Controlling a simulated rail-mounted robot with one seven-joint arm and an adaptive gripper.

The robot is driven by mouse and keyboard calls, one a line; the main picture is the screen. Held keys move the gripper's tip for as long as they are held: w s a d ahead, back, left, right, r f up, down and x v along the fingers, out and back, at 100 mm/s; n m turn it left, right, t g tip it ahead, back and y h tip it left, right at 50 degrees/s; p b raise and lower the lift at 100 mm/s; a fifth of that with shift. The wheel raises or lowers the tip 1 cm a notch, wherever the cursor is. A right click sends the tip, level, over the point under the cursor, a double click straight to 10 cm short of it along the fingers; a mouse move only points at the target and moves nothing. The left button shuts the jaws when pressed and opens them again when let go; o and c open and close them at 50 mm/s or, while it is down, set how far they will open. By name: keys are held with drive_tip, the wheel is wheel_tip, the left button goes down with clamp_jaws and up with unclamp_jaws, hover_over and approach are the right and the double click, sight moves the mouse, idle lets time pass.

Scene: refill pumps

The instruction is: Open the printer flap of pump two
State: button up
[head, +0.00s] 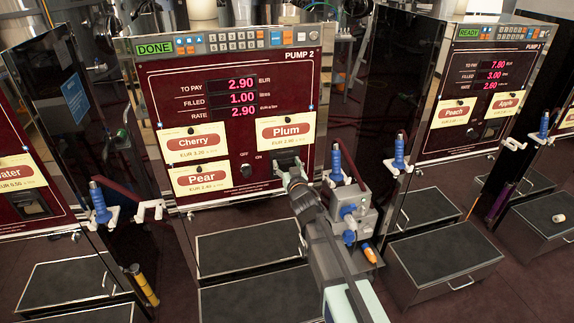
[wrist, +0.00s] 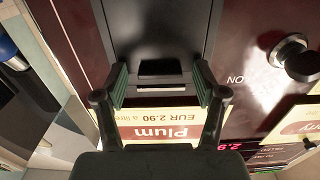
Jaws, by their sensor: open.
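Pump two (head: 222,128) stands in the middle of the head view, with a dark red front and a DONE display. Its black printer (head: 287,157) sits below the Plum label (head: 286,131). In the wrist view the printer (wrist: 160,35) is large and upside down, with a slot (wrist: 160,68) near its middle. I cannot tell the flap's exact edges or whether it is raised. My gripper (head: 291,174) is at the printer. In the wrist view its open fingers (wrist: 160,84) stand on either side of the printer, with nothing seen held; contact is unclear.
An OFF/ON knob (head: 246,171) sits left of the printer and shows in the wrist view (wrist: 300,64). Pump three (head: 478,95) stands to the right. Dark step boxes (head: 247,245) lie in front below.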

clamp_jaws()
drive_tip(key=shift+s+f+b, duration=0.1)
drive_tip(key=shift+f+b, duration=0.05)
drive_tip(key=shift+b, duration=0.65)
